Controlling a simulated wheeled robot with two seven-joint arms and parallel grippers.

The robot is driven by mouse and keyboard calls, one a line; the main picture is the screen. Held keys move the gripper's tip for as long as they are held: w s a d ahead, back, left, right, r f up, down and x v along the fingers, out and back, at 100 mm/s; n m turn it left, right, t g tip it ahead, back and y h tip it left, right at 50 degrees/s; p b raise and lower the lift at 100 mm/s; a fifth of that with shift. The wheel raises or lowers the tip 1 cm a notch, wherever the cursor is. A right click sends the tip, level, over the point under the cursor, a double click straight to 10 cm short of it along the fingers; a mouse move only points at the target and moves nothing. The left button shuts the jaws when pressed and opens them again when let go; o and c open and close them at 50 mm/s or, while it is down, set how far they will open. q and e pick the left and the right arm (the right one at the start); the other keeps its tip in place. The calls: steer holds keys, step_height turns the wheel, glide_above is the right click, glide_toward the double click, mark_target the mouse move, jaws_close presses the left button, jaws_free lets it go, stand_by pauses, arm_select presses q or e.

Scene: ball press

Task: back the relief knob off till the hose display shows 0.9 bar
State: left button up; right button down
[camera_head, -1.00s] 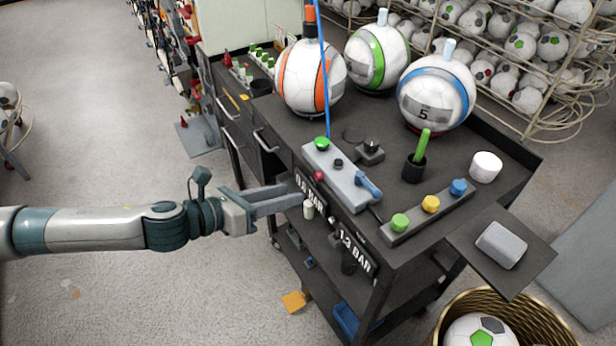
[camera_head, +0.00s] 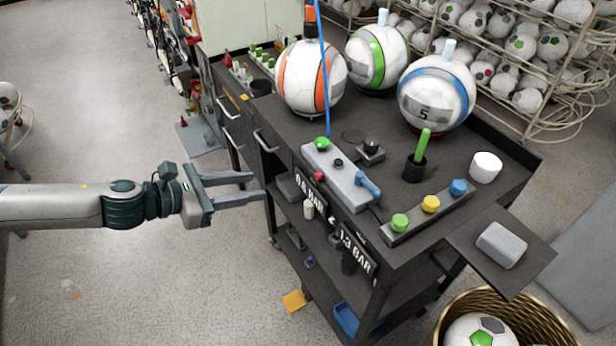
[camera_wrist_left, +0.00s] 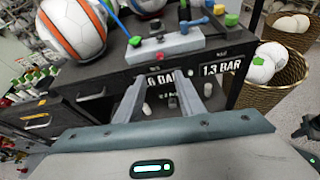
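My left gripper (camera_head: 257,187) is open and empty, its two fingers pointing at the cart's front, left of the panel and apart from it. In the left wrist view its fingers (camera_wrist_left: 161,88) stand well apart. A white knob (camera_head: 309,209) sits below the left display (camera_head: 312,191), which starts with 0 and ends in BAR; its second digit is unclear. No label shows which is the relief knob. A blue hose (camera_head: 326,80) runs down to the green-topped fitting (camera_head: 322,144). My right gripper is out of view.
The grey press block (camera_head: 340,177) with a blue lever (camera_head: 368,185) lies on the dark cart top (camera_head: 290,140). Three balls, including an orange-striped one (camera_head: 312,78), stand behind it. Drawer handles (camera_head: 265,141) jut out near the gripper.

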mark_target(316, 177)
arm_select(q)
steer(key=p+x, duration=0.3)
steer(key=x, duration=1.4)
steer(key=shift+f+p, duration=0.1)
steer(key=shift+p, duration=0.3)
jaws_close()
